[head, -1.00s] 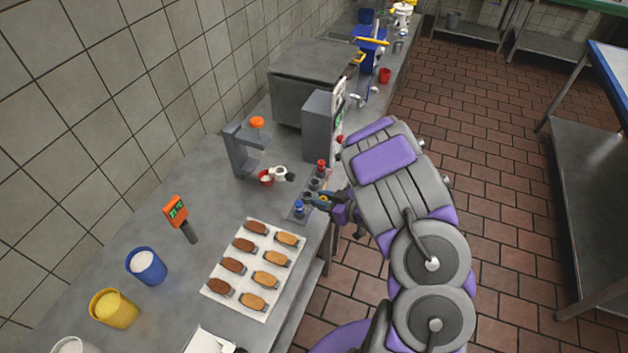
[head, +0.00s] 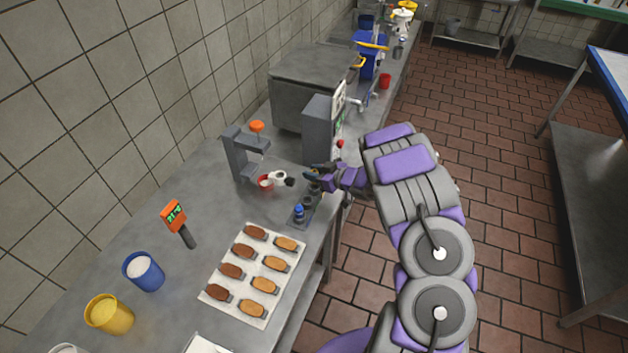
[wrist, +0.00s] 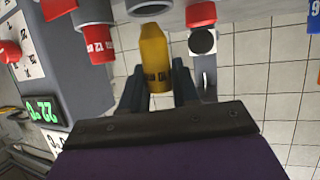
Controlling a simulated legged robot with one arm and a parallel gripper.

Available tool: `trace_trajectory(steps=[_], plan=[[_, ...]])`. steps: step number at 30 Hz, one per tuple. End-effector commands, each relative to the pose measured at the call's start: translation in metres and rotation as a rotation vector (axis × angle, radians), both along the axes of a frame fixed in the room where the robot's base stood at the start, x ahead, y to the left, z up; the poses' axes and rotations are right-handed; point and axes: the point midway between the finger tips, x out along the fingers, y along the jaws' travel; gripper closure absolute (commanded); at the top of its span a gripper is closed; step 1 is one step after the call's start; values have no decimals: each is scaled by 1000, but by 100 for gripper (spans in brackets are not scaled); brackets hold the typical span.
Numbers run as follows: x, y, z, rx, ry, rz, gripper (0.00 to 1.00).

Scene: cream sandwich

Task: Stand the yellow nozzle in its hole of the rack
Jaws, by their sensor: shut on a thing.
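The yellow nozzle (wrist: 155,62) is between my gripper's (wrist: 158,88) two dark fingers in the wrist view, which looks upside down. The gripper is shut on it. Its narrow end points toward a grey round part (wrist: 148,8) at the top edge; I cannot tell whether they touch. In the head view my gripper (head: 318,172) is over the far end of the rack (head: 305,222) and hides the nozzle and part of the rack. A blue nozzle (head: 299,211) stands at the rack's near end. A red nozzle (wrist: 97,42) is beside the yellow one in the wrist view.
A grey machine (head: 318,130) with a display stands just behind my gripper. A grey stand (head: 238,155) and a red cup (head: 265,182) are to the left. A tray (head: 240,302) of several brown and tan pieces lies nearer. The counter's right edge is close to the rack.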

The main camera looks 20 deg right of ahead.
Motion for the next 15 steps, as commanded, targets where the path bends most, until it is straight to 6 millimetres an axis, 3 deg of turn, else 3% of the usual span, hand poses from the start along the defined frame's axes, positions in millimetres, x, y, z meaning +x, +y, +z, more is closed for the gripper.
trace_trajectory(steps=[3,6,15], plan=[[-2,0,-24,4,6,0,100],[-2,0,-34,3,5,0,100],[-2,0,-35,2,5,-1,100]])
